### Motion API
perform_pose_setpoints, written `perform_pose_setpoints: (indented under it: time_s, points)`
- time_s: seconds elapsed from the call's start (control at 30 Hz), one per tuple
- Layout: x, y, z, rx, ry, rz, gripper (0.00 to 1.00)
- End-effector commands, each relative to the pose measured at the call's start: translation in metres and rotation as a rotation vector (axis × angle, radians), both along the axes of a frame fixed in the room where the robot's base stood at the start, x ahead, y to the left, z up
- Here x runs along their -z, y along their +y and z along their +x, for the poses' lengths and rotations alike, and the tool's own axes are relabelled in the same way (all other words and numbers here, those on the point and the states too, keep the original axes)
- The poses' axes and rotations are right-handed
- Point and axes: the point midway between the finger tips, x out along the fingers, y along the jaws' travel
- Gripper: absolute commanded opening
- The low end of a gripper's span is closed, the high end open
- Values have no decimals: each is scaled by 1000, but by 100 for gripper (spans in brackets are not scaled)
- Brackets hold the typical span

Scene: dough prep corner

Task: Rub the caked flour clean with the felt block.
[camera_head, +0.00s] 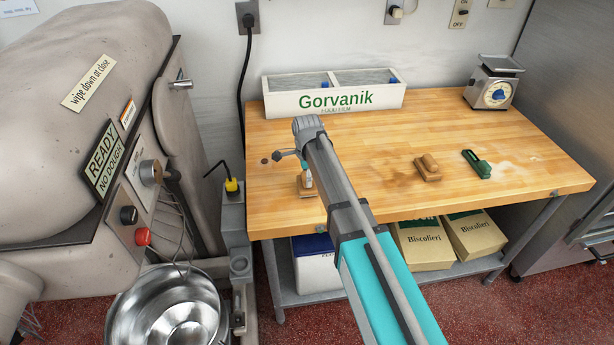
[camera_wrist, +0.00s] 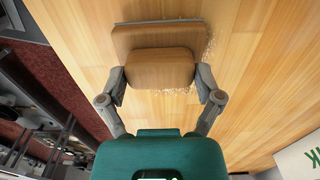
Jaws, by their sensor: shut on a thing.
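My gripper (camera_wrist: 160,80) is shut on a wooden block (camera_wrist: 160,36) by its rounded wooden grip, with one finger on each side. In the head view the held block (camera_head: 307,192) is at the left part of the bench, mostly behind my arm. A second wooden block (camera_head: 428,168) with a grip lies farther right on the bench.
A green-handled tool (camera_head: 477,164) lies right of the second block. Pale smudges (camera_head: 520,155) mark the bench's right side. A white Gorvanik bin (camera_head: 335,99) and a scale (camera_head: 493,82) stand at the back. A mixer (camera_head: 85,130) stands left. The bench's front middle (camera_head: 440,208) is clear.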

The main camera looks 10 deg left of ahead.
Motion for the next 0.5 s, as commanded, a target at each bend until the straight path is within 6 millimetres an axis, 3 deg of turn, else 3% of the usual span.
perform_pose_setpoints:
  time_s: [0.5]
  points:
    - [6,0,0,0,0,0,27]
